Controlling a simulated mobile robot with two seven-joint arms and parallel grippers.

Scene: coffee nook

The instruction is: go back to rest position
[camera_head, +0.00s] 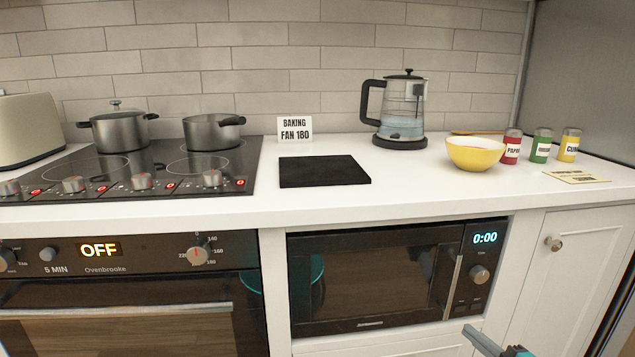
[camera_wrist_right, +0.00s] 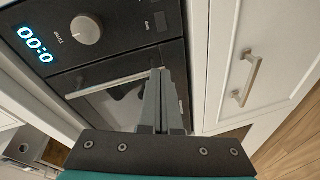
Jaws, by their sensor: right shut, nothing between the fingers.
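My right gripper (camera_head: 484,340) shows at the bottom edge of the head view, in front of and below the microwave (camera_head: 365,280). In the right wrist view its two grey fingers (camera_wrist_right: 160,88) are together, with nothing between them. They point toward the microwave front, and its handle (camera_wrist_right: 110,84) passes behind them. Whether the fingers touch the microwave front I cannot tell, but no grip on the handle shows. My left gripper is not in view.
The white counter (camera_head: 420,190) carries a kettle (camera_head: 401,125), a yellow bowl (camera_head: 475,154), several spice jars (camera_head: 541,147) and a black board (camera_head: 324,171). Two pots (camera_head: 119,131) stand on the hob. A cabinet door (camera_head: 575,270) with a knob is right of the microwave.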

